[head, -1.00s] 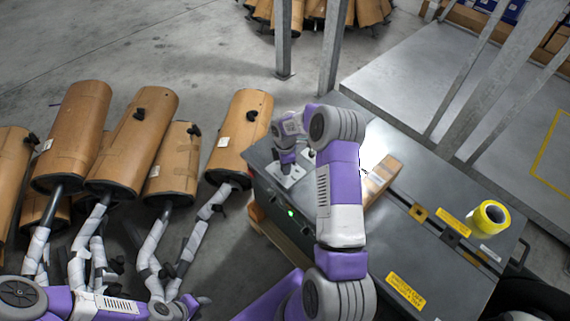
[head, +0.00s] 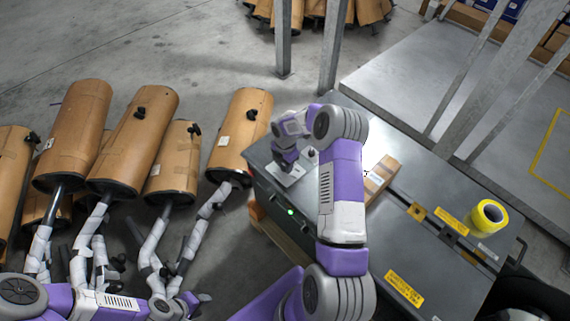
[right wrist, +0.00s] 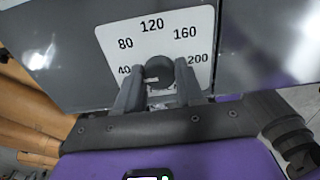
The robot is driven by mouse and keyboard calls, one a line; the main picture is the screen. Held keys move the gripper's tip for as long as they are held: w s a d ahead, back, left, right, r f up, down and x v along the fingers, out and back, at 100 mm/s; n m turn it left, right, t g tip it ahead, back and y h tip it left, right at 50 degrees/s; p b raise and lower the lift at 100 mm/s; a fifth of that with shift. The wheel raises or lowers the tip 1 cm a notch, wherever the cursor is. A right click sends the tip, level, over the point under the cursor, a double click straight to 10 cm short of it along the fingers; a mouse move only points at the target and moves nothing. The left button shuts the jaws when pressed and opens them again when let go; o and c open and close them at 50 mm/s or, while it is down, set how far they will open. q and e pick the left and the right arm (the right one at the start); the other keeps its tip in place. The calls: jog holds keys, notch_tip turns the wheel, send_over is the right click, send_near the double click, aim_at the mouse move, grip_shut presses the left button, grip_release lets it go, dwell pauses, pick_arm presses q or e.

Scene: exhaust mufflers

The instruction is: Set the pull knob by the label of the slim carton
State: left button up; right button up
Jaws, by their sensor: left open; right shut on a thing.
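The pull knob (right wrist: 159,70) is a dark round knob on a white dial plate (right wrist: 186,23) marked 40, 80, 120, 160 and 200. My right gripper (right wrist: 160,88) is shut on the knob, one finger on each side. In the head view my right gripper (head: 287,161) is at the plate (head: 291,176) on the grey cabinet top. The slim carton (head: 385,169) lies on that top, partly hidden by my right arm. Its pale label (head: 373,178) is too small to read. My left gripper (head: 192,302) is open and empty at the lower left.
The grey cabinet (head: 440,263) has a green light (head: 291,212) on its front. Metal posts (head: 334,45) rise behind the cabinet.

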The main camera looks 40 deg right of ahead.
aim_at(284, 166)
jog(key=o, duration=1)
jog(key=shift+o, duration=0.2)
jog(key=shift+r, duration=0.1)
notch_tip(284, 166, up, 7)
jog(key=shift+r+p, duration=0.2)
jog(key=shift+p, duration=0.55)
jog(key=shift+a, duration=0.1)
